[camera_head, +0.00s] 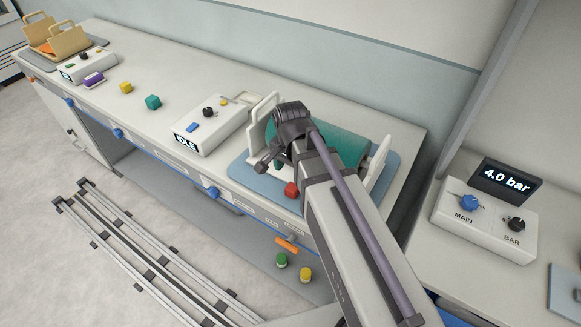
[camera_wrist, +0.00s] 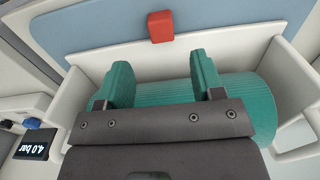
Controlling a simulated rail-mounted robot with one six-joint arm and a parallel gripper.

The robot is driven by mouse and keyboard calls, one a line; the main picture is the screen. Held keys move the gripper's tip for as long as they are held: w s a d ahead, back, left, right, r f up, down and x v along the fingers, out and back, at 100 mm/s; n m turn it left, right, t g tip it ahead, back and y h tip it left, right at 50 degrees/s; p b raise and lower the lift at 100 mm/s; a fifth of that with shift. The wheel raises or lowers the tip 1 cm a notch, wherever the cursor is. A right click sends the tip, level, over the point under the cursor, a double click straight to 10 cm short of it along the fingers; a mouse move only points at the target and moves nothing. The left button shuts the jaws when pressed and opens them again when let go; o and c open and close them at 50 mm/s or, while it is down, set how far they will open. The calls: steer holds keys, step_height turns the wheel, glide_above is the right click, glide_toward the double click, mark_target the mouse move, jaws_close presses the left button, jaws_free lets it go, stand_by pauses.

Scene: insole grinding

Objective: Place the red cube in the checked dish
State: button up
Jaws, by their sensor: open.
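The red cube (camera_head: 291,189) lies on the blue mat (camera_head: 243,172) near the bench's front edge, in front of the teal roller (camera_head: 343,140) in its white cradle. In the wrist view the cube (camera_wrist: 160,26) sits at the top, on the blue mat beyond the cradle's wall. My gripper (camera_wrist: 158,66) is open with nothing between its teal fingers; it is over the roller, apart from the cube. In the head view my arm hides part of the roller and cradle. I cannot make out a checked dish in either view.
A white IDLE box (camera_head: 211,127) stands left of the cradle. A teal cube (camera_head: 153,102), a yellow cube (camera_head: 126,87) and a purple block (camera_head: 93,79) lie farther left, before a wooden holder (camera_head: 68,41). The 4.0 bar display (camera_head: 505,181) is at right.

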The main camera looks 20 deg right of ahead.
step_height(320, 180, up, 2)
steer(key=shift+r+p, duration=0.15)
steer(key=shift+p, duration=0.2)
steer(key=s+d+n, duration=0.2)
steer(key=s+n, duration=0.4)
steer(key=n, duration=0.3)
steer(key=shift+s+d, duration=0.15)
steer(key=shift+d, duration=0.05)
steer(key=shift+o, duration=0.6)
